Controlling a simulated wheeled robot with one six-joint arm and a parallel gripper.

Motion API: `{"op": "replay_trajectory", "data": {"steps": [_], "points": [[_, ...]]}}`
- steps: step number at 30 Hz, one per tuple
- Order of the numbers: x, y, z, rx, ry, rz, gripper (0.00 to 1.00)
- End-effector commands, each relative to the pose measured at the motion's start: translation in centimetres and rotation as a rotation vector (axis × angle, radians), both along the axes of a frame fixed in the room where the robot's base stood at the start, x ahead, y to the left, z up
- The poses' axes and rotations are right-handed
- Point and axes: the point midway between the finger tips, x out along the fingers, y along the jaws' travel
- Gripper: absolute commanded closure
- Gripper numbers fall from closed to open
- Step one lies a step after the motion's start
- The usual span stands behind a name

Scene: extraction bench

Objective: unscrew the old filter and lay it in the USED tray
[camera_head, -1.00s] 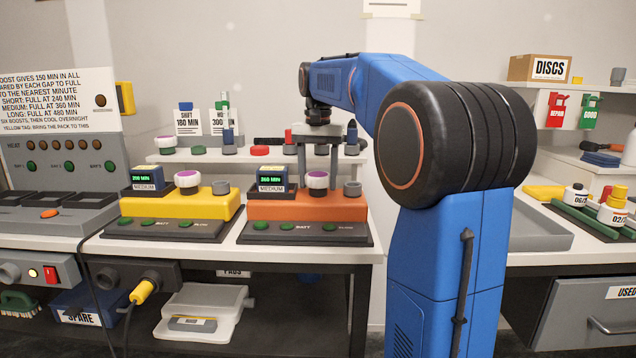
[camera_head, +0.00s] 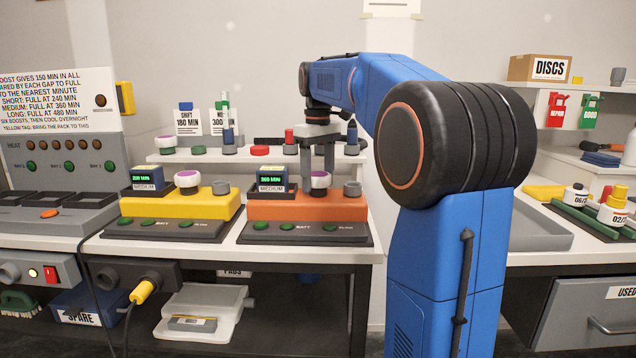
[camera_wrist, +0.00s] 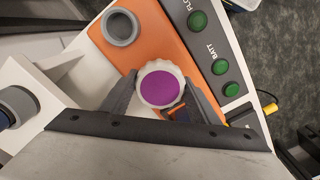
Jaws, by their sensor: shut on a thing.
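The filter with a white ridged rim and purple top (camera_wrist: 160,88) sits on the orange unit (camera_head: 283,208). It also shows in the head view (camera_head: 320,181). My gripper (camera_wrist: 157,80) points down from above, one finger on each side of the filter's rim, shut on it. The filter appears upright and seated; its underside is hidden. A USED label (camera_head: 622,292) is on a grey drawer front (camera_head: 585,320) below the right bench. The drawer's inside is not visible.
A grey socket ring (camera_head: 352,188) and a display block marked MEDIUM (camera_head: 272,180) flank the filter. A yellow unit (camera_head: 205,205) with a similar purple-topped part stands to the left. A shelf with small parts is behind. An empty-looking grey tray (camera_head: 545,238) lies on the right bench.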

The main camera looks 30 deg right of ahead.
Motion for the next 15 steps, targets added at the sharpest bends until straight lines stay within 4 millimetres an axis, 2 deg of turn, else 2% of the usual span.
{"op": "replay_trajectory", "data": {"steps": [15], "points": [[-0.02, -0.01, 0.04, 0.0, 0.0, 0.518, 0.71]]}}
